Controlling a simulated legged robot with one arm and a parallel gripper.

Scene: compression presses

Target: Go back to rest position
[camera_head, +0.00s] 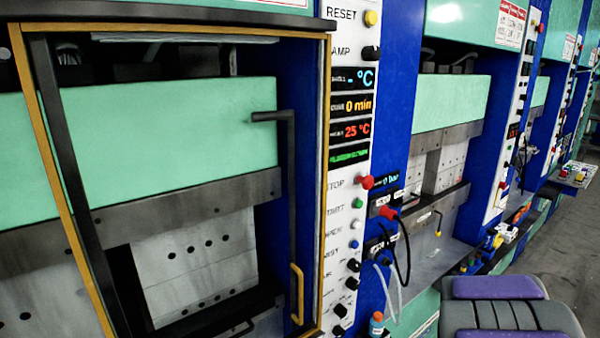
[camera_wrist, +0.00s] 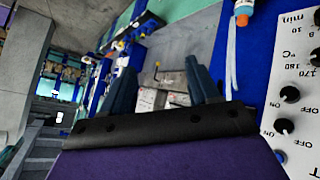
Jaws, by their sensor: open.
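My gripper (camera_wrist: 162,80) shows in the wrist view, with two dark blue fingers standing apart. It is open, and nothing shows held between the fingers. Metal blocks of a press are visible in the background between them. In the head view the fingers cannot be made out. The nearest press (camera_head: 150,140) fills the left side there, with a yellow-edged frame and green plates. Its white control panel (camera_head: 346,160) stands to its right.
A bottle with an orange cap (camera_head: 377,320) stands below the panel; it also shows in the wrist view (camera_wrist: 243,12). Black cables (camera_head: 405,245) hang beside it. More presses (camera_head: 445,110) line the wall. Open grey floor (camera_head: 575,240) lies at the right.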

